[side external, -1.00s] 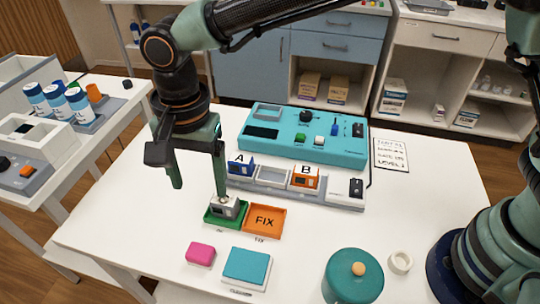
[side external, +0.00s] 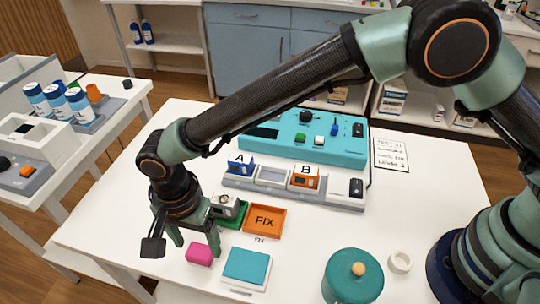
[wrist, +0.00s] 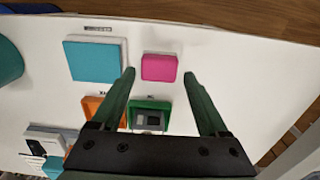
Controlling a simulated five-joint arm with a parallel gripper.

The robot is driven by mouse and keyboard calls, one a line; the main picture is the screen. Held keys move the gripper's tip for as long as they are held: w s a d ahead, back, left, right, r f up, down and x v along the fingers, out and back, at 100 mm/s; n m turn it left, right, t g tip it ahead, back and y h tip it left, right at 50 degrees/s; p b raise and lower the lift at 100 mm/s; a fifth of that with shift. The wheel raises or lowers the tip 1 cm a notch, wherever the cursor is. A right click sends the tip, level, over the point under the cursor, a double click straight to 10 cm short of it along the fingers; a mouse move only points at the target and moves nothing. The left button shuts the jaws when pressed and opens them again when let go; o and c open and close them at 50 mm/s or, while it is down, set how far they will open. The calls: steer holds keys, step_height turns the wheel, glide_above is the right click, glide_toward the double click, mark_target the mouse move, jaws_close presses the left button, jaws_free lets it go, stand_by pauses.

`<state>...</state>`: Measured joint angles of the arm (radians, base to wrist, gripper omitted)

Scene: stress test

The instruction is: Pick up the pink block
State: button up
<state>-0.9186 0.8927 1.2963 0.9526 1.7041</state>
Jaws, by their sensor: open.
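The pink block (side external: 199,254) lies on the white table near its front edge, left of a teal-topped pad. It also shows in the wrist view (wrist: 159,67), just beyond the fingertips and between their lines. My gripper (wrist: 160,75) is open and empty, its two fingers spread wider than the block. In the side view my gripper (side external: 165,243) hangs just left of the block, low over the table. Whether a finger touches the block cannot be told.
The teal-topped pad (side external: 246,266) sits right of the block. Behind are a green tray (side external: 234,221) holding a grey-white device (side external: 225,206) and an orange FIX tray (side external: 265,220). A teal round lidded pot (side external: 352,278) and white ring (side external: 400,262) stand at right.

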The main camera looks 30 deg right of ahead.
mark_target(199, 251)
step_height(199, 251, down, 3)
steer(key=shift+s+f, duration=0.1)
steer(key=shift+f, duration=0.1)
steer(key=c, duration=1.1)
steer(key=shift+r, duration=0.15)
step_height(199, 251, up, 20)
steer(key=shift+f, duration=0.1)
